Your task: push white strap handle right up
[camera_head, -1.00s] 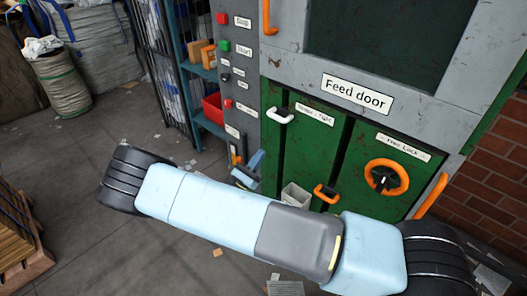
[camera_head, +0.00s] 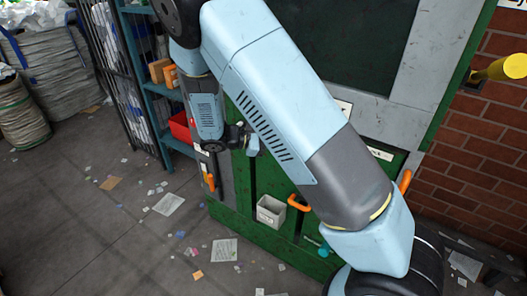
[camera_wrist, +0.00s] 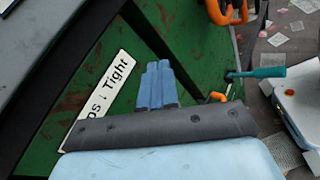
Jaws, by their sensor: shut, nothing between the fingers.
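My gripper (camera_head: 252,146) is in front of the green lower panel of the machine, beneath my raised arm. In the wrist view its blue fingers (camera_wrist: 157,80) are together, with nothing seen between them. They point over the green panel (camera_wrist: 170,35), just right of a white label (camera_wrist: 100,100) of which "Tight" can be read. The white strap handle cannot be made out in either present view. In the head view my arm covers the area around it. Whether my fingers touch it cannot be told.
An orange handle (camera_head: 299,203) and a small grey bin (camera_head: 270,211) are low on the machine's front. A shelf with a red bin (camera_head: 181,128) stands left. A yellow bar (camera_head: 500,69) juts from the brick wall at right. The floor at front left is open, with scattered paper scraps.

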